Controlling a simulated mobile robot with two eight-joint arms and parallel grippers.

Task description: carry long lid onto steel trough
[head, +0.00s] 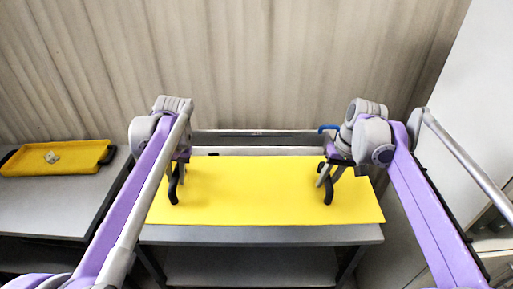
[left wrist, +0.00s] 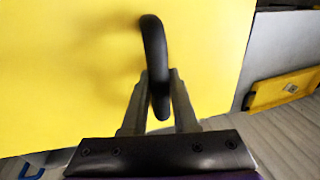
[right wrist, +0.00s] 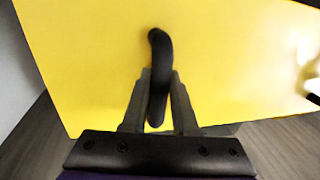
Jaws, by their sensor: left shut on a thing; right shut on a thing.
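The long lid (head: 265,195) is a flat yellow panel with two black handles, and it looks roughly level in the head view. My left gripper (head: 175,180) is shut on the left black handle (left wrist: 155,60). My right gripper (head: 328,180) is shut on the right black handle (right wrist: 160,65). The lid is in front of and partly over a grey trough-like body (head: 255,140), likely the steel trough, whose long back edge shows behind it. The lid hides most of that body, and I cannot tell whether the two touch.
A grey table (head: 260,235) with a lower shelf is under the lid. At the left, a yellow tray (head: 60,158) with black handles lies on another grey table (head: 50,205). A blue piece (head: 328,128) shows by the trough's right end. A curtain-like wall stands behind and a pale cabinet at right.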

